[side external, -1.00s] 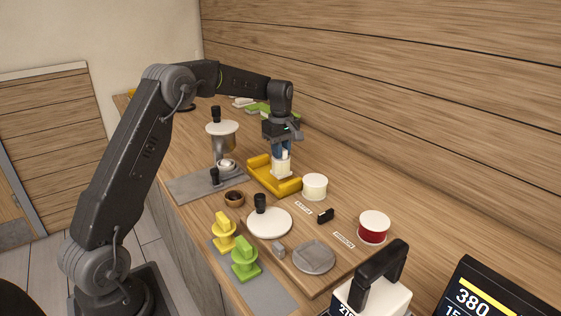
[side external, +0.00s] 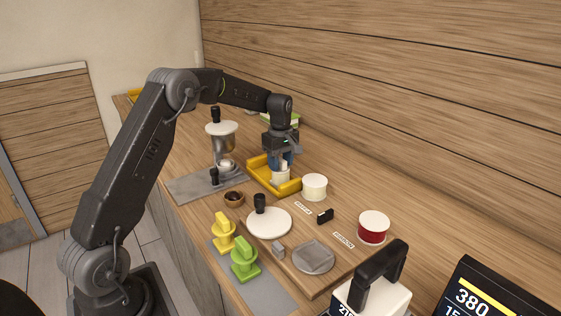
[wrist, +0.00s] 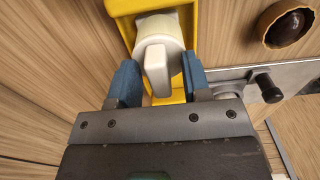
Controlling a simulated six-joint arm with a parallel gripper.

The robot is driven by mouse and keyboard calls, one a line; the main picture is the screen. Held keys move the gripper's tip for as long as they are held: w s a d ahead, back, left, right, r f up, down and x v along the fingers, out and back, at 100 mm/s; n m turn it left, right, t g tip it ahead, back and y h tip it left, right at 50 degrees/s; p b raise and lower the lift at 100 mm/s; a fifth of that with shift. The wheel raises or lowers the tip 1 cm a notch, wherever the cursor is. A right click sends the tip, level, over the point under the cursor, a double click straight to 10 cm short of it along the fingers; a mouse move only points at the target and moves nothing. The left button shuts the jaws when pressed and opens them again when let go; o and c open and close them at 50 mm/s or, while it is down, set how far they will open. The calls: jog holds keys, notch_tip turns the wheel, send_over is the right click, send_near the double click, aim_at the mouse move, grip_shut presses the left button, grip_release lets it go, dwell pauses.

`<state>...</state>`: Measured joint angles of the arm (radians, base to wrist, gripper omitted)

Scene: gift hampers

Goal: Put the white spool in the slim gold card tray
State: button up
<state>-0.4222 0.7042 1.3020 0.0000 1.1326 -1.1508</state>
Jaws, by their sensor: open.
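The white spool (side external: 281,176), with a flat upright fin on top, stands inside the yellow-gold tray (side external: 259,176), between its raised sides. In the wrist view the spool (wrist: 157,65) is upright in the tray (wrist: 121,8), whose rim shows around it. My gripper (side external: 281,161) is low over the tray. In the wrist view its blue fingertips (wrist: 158,82) are open on either side of the fin, with a gap on both sides. The spool's base is partly hidden by the fin and fingers.
A metal dispenser (side external: 222,146) on a grey base stands left of the tray. A wooden board (side external: 284,268) with a white disc and grey pad lies nearer, beside yellow (side external: 223,235) and green (side external: 244,258) knobbed pieces.

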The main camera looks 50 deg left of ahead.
jog(key=shift+r, duration=0.1)
notch_tip(320, 180, up, 12)
jog(key=s+d+r+m+t, duration=0.1)
jog(key=s+d+r+m, duration=0.35)
jog(key=d, duration=0.25)
jog(key=s+d+r+m+t, duration=0.1)
jog(key=s+d+m+t, duration=0.1)
jog(key=s+d+m, duration=0.35)
jog(key=s+d+r+m+t, duration=0.1)
jog(key=s+d+m, duration=0.2)
jog(key=s+d, duration=0.5)
jog(key=s+d+f+m+t, duration=0.1)
jog(key=s+f+m, duration=0.4)
jog(key=s, duration=0.7)
jog(key=shift+d+f+t, duration=0.3)
jog(key=shift+d+f, duration=0.05)
jog(key=shift+f, duration=0.1)
